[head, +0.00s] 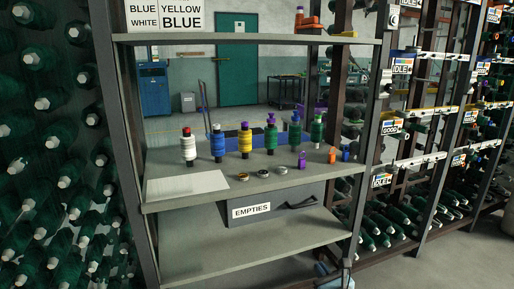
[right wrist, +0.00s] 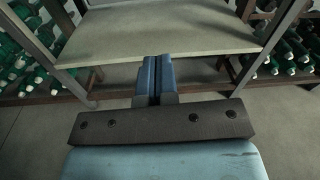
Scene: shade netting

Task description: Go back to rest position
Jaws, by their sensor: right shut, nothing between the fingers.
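My right gripper (right wrist: 157,65) is shut and empty in the right wrist view, its two blue fingers side by side. It is in front of a pale shelf board (right wrist: 160,30). In the head view only a small bluish part of my right gripper (head: 332,272) shows at the bottom edge, by the rack's right post. My left gripper is in neither view.
A shelf rack (head: 265,188) holds several coloured spools (head: 272,133), a white sheet (head: 187,187) and small rings. A grey box (head: 290,203) labelled EMPTIES sits below. Green bobbins (head: 45,185) fill the left side; machine racks (head: 405,160) stand right. Open floor (head: 465,260) shows lower right.

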